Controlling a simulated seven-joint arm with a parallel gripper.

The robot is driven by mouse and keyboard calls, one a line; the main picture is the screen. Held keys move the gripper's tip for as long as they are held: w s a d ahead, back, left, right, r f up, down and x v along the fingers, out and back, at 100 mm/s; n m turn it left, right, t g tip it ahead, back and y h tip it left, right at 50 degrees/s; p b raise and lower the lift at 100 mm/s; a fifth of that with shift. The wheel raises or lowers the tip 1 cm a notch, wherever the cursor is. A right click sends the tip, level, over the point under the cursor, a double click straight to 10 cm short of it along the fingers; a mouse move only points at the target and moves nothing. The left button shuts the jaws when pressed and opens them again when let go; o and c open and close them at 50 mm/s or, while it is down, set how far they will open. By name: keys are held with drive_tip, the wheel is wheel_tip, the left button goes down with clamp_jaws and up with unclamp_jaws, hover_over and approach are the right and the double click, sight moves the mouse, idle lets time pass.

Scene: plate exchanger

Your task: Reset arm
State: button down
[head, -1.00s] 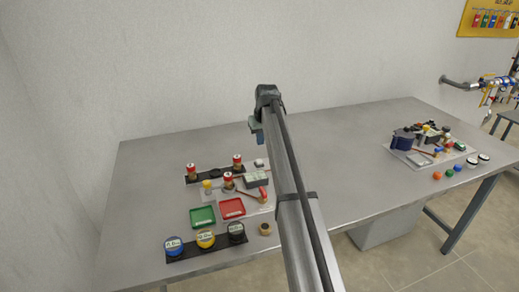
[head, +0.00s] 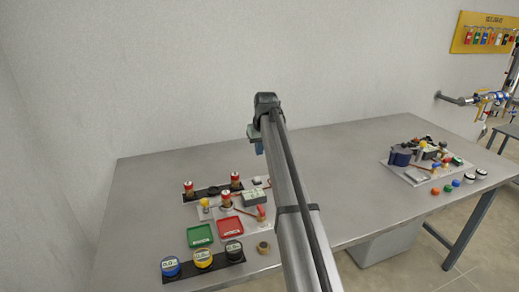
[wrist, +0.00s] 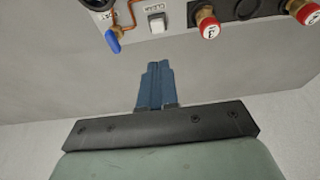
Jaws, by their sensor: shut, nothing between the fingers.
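My gripper (head: 259,150) hangs at the end of my arm, above the far part of the table, to the right of the plate-exchanger items. In the wrist view its two blue fingers (wrist: 158,75) are pressed together with nothing between them. The fingers appear apart from everything. In the wrist view a panel with red-capped valves (wrist: 207,24), a white CLEAR button (wrist: 157,23) and a blue-handled lever (wrist: 113,40) lies beyond the fingertips.
On the left of the grey table (head: 330,160) are a green tray (head: 200,235), a red tray (head: 230,229) and three round labelled gauges or jars (head: 203,257). A second cluster with a dark blue device (head: 400,156) stands at the right. The middle is clear apart from my arm.

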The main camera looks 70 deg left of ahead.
idle(0.3)
